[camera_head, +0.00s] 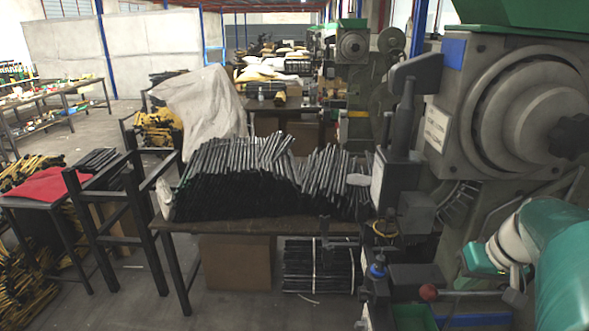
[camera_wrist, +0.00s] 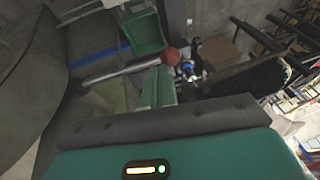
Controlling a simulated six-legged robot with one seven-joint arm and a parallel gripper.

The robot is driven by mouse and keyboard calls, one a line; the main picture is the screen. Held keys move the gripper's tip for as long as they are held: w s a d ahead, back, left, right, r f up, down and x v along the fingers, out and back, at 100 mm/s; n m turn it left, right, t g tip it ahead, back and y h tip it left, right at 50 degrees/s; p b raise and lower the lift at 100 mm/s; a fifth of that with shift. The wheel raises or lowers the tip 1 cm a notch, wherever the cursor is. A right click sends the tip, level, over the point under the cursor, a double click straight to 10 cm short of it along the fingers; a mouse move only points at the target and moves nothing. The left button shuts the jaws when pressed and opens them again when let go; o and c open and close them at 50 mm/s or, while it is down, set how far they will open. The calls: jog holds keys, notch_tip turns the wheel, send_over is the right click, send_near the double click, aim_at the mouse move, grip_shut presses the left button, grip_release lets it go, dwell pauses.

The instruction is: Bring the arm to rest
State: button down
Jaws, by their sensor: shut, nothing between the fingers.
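My gripper (camera_wrist: 158,72) shows in the wrist view as two teal fingers side by side, shut with nothing between them. Its teal and dark housing fills the bottom of that view. In the head view my teal and white arm enters at the lower right, in front of the rivet press (camera_head: 450,130). The fingers are hard to make out there. A lever with a red ball knob (camera_head: 428,292) stands out from the press. In the wrist view the red knob (camera_wrist: 171,56) appears just beyond the fingertips; I cannot tell whether they touch.
A table (camera_head: 235,226) piled with dark metal rods (camera_head: 240,175) stands left of the press. A green bin (camera_wrist: 143,33) lies beyond the lever. A black frame (camera_head: 110,215) and a red cloth (camera_head: 45,186) are farther left. Some floor between is clear.

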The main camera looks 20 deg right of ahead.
jog(key=s+a+n, duration=0.1)
jog(key=a, duration=1.3)
jog(key=s+a+r+n+t+h, duration=0.1)
jog(key=a+n, duration=0.1)
jog(key=a, duration=1.3)
jog(key=shift+s+r+n+t, duration=0.2)
jog(key=shift+s+n+t, duration=0.1)
jog(key=shift+s, duration=0.05)
